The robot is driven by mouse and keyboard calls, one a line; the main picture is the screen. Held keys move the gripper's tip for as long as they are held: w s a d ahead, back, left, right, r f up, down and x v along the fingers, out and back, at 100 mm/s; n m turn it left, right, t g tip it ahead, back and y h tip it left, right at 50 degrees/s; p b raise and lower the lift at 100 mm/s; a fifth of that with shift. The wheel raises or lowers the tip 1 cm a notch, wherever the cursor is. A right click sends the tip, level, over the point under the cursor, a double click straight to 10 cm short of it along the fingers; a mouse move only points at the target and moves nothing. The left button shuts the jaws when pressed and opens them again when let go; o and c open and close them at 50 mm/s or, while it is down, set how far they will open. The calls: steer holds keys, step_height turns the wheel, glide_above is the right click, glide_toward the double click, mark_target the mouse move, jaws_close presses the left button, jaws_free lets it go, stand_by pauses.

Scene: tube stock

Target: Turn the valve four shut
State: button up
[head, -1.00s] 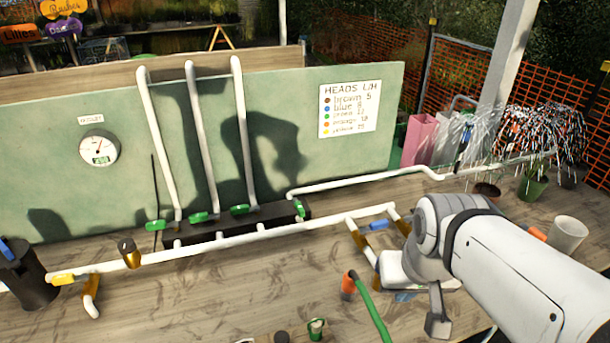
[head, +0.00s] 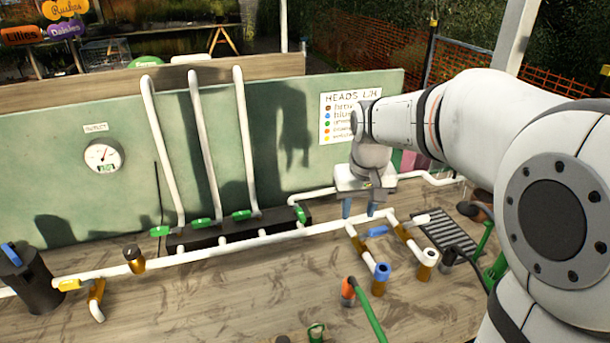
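A black manifold block (head: 225,238) lies at the foot of the green board. Several green valve handles sit along it, at the left (head: 160,231), the middle (head: 201,222), further right (head: 241,214), and the right end (head: 300,214). I cannot read any numbers on them, so which is valve four is not marked; the right-end handle is the last in the row. My gripper (head: 359,209) points down to the right of that handle, above the white pipe. Its two blue fingertips are apart with nothing between them.
A white pipe (head: 205,247) runs along the bench in front of the manifold. A blue-handled valve (head: 376,231) and upright fittings (head: 381,272) stand right of centre. A round gauge (head: 103,155) and a heads chart (head: 340,108) hang on the board.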

steer(key=w+a+f+n+p, duration=0.1)
steer(key=w+a+f, duration=0.1)
steer(key=w+a, duration=0.6)
steer(key=n+g+p, duration=0.1)
steer(key=g+p, duration=0.1)
glide_above(301, 213)
steer(key=f, duration=0.6)
steer(key=shift+s+f, duration=0.1)
steer(key=shift+s, duration=0.1)
steer(key=shift+w+f, duration=0.1)
steer(key=shift+f, duration=0.15)
step_height(301, 213, down, 8)
steer(key=shift+r+p, duration=0.2)
steer(key=shift+p, duration=0.6)
jaws_close()
